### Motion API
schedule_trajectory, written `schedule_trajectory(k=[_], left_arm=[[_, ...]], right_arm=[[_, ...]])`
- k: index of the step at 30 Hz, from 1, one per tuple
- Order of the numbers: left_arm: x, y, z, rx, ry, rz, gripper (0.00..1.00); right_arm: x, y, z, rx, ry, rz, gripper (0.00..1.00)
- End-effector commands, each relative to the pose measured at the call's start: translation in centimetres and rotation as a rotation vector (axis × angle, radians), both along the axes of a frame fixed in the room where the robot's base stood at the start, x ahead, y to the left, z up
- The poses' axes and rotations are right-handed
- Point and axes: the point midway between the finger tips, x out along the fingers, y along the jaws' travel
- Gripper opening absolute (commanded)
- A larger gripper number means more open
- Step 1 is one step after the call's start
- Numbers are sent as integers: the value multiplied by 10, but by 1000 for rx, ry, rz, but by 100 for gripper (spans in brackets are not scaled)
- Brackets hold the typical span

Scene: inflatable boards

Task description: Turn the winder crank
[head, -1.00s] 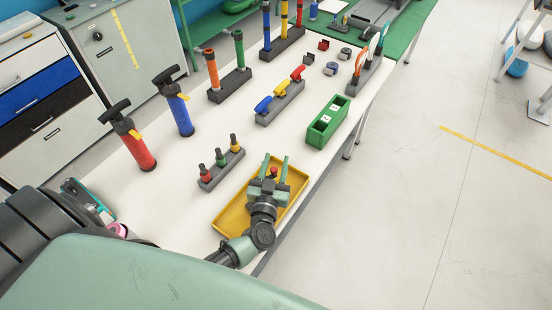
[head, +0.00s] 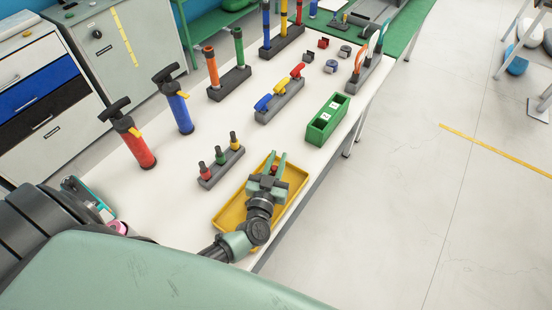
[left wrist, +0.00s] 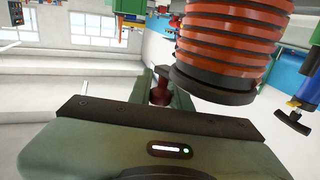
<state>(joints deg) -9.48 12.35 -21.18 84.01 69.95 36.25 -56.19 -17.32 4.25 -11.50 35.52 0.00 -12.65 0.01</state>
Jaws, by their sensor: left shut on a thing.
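My left gripper (head: 277,158) is over the yellow tray (head: 222,219) near the table's front edge, its two green fingers pointing away from me. A small red piece (head: 274,170) shows between the fingers. In the left wrist view, the fingers (left wrist: 163,84) are closed around a dark red, waisted piece (left wrist: 159,90). I cannot make out clearly whether this piece is a knob of the winder crank. No other part is plainly recognisable as the winder. My right gripper is not in view.
A rack with several small valves (head: 221,168) stands left of the tray, with a red pump (head: 139,150) and a blue pump (head: 181,114) beyond. A green box (head: 327,119) stands right. In the left wrist view, a ribbed orange-red cylinder (left wrist: 232,45) is close.

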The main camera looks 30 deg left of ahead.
Motion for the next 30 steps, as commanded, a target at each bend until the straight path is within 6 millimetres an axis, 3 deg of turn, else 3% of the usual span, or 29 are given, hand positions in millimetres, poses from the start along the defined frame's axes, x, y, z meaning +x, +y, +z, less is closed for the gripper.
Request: schedule_trajectory(k=[8,14,20,30], left_arm=[[-6,-12,-4,8,4,-218,0],[-13,-22,-7,11,3,-410,0],[-21,-31,-10,14,2,-601,0],[-39,-42,-12,17,1,-922,0]], right_arm=[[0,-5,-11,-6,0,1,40],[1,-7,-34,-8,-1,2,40],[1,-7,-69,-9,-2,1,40],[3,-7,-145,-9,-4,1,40]])
